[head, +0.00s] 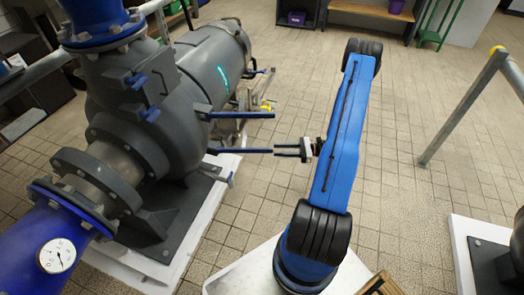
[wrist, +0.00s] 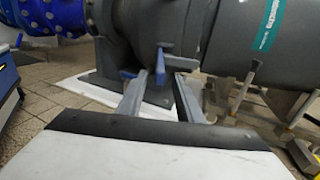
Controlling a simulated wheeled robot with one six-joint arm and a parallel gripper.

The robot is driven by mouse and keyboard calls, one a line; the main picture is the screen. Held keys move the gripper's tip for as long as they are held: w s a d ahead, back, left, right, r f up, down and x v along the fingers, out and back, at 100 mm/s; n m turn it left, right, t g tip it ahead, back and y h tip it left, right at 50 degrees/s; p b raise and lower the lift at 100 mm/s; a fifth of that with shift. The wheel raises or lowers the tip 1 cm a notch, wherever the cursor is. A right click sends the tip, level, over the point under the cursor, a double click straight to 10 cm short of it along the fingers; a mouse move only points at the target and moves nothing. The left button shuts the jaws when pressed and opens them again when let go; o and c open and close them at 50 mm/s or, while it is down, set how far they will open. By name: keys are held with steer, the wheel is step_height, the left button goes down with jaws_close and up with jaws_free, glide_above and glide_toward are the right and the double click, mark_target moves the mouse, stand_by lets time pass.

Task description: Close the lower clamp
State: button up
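Two long blue handles stick out from the grey pump's side in the head view, an upper one (head: 242,115) and a lower one (head: 240,151). I take the lower one as the lower clamp's handle; the clamp itself is not clear. My gripper (head: 277,151) is at the outer end of the lower handle, its two fingers apart. In the wrist view, my gripper (wrist: 160,75) is open, and a blue handle (wrist: 162,63) shows between and just beyond the fingertips. I cannot tell whether they touch it. Another blue piece (wrist: 128,75) lies left of the left finger.
The grey pump (head: 190,85) stands on a pale plinth at left. A blue pipe with a gauge (head: 57,255) is at lower left. A grey rail (head: 465,105) with a yellow top stands at right. Tiled floor (head: 400,190) is clear between my arm and the rail.

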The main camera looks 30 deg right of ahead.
mark_target(262, 152)
steer(key=x, duration=0.9)
steer(key=shift+c, duration=0.6)
jaws_close()
